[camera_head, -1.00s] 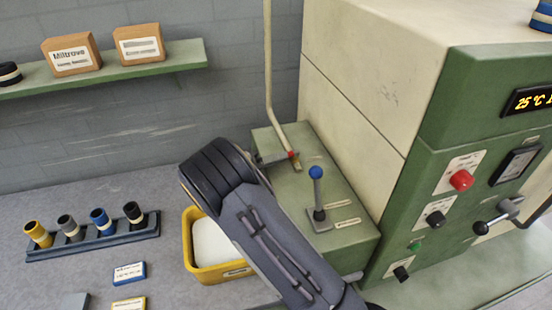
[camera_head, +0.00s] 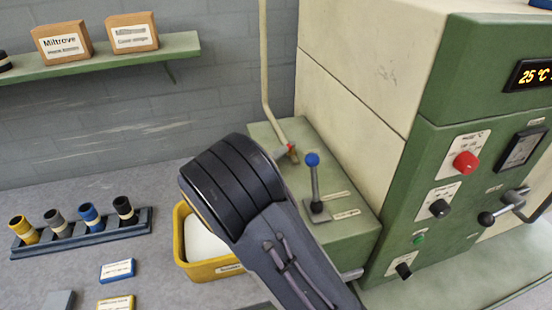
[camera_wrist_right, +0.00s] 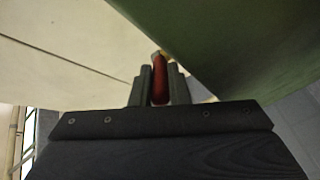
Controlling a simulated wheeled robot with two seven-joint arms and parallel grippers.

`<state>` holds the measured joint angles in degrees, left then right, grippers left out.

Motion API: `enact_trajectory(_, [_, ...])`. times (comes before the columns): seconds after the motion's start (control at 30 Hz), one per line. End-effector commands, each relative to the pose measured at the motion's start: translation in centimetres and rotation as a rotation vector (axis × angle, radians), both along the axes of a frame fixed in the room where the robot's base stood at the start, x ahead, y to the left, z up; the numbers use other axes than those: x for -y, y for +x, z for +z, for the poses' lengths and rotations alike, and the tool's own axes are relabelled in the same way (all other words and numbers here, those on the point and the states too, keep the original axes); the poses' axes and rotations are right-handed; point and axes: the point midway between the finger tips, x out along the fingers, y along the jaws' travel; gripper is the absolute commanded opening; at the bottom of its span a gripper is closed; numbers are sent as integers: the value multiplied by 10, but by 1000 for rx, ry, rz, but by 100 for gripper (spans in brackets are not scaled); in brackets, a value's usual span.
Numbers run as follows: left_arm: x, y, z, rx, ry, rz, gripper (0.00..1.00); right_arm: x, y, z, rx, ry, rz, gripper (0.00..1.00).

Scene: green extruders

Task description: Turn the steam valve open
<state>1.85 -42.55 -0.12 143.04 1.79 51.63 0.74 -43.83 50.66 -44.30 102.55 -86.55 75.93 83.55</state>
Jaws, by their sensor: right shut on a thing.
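In the right wrist view the red handle (camera_wrist_right: 159,80) stands upright between the two dark fingers of my right gripper (camera_wrist_right: 159,86). The gripper is shut on it. In the head view my right arm comes up from the bottom and its thick dark joint hides most of the hand. My left gripper is out of view.
A blue-knobbed lever (camera_head: 313,180) stands on the green box (camera_head: 350,235), close right of my arm. The tall machine (camera_head: 360,90) rises behind. A yellow bin (camera_head: 212,270) is partly under my arm. A rack (camera_head: 85,236) of coloured cylinders stands at left.

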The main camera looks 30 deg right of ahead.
Motion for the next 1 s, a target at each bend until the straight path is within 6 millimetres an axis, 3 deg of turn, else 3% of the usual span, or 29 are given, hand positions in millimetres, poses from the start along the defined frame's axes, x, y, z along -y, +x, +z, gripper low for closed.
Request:
enact_trajectory(0.13, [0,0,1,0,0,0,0,0,0,1,-1,0,-1,0])
enact_trajectory(0.17, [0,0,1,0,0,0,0,0,0,1,-1,0,-1,18])
enact_trajectory(0.3, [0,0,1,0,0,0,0,0,0,0,-1,1,-2,36])
enact_trajectory(0.67, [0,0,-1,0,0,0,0,-5,-1,-1,0,1,-2,37])
enact_trajectory(1.0, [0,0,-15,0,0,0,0,-57,-16,-2,0,1,2,37])
